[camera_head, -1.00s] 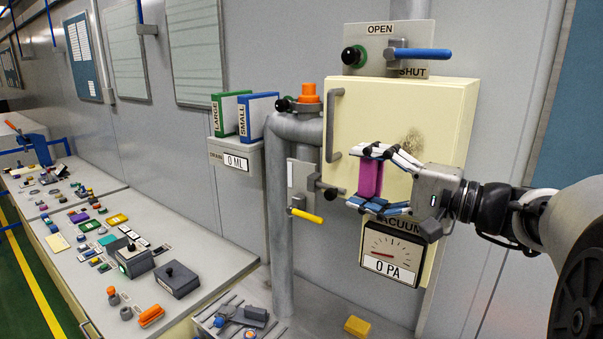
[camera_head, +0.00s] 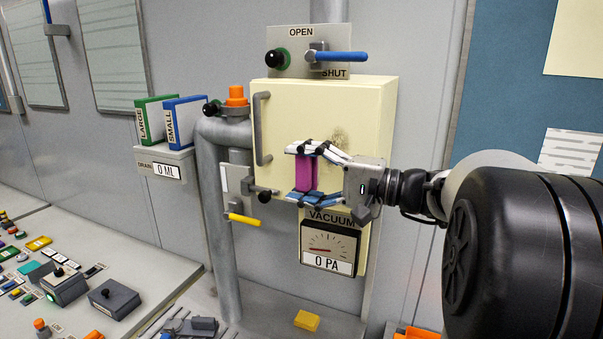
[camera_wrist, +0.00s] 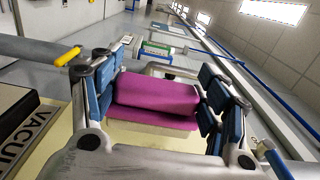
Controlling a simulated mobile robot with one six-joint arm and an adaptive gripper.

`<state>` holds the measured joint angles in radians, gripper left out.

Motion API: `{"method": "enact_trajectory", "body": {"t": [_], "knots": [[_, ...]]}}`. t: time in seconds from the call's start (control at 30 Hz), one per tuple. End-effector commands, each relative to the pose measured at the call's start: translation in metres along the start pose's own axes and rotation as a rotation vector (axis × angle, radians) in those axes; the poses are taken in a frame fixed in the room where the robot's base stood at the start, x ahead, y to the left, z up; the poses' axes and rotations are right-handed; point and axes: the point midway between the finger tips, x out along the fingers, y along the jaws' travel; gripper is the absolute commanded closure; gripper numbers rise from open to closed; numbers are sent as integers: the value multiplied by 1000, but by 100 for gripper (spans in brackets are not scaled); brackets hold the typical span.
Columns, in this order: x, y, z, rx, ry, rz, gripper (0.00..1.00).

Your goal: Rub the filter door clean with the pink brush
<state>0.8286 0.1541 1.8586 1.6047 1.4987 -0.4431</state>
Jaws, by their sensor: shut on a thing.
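The filter door (camera_head: 300,105) is the cream front of a box on the wall, with a grey handle at its left edge. A dark smudge (camera_head: 339,138) marks its right half. My gripper (camera_head: 307,171) is shut on the pink brush (camera_head: 307,172), which stands upright between the fingers in front of the lower door. The brush is left of and below the smudge. I cannot tell whether the brush touches the door.
A blue lever (camera_head: 340,57) sits on the OPEN/SHUT plate above the box. A vacuum gauge (camera_head: 328,247) reading 0 PA hangs below. Grey pipes (camera_head: 218,200) and a yellow-handled valve (camera_head: 243,219) stand left. A yellow block (camera_head: 307,320) lies on the bench below.

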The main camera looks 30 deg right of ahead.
Motion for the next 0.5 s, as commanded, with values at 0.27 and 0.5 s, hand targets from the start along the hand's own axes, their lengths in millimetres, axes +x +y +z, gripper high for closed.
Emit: {"method": "enact_trajectory", "body": {"t": [0.27,0.5], "knots": [[0,0,-5,0,0,0,62],[0,0,-10,0,0,0,62]]}}
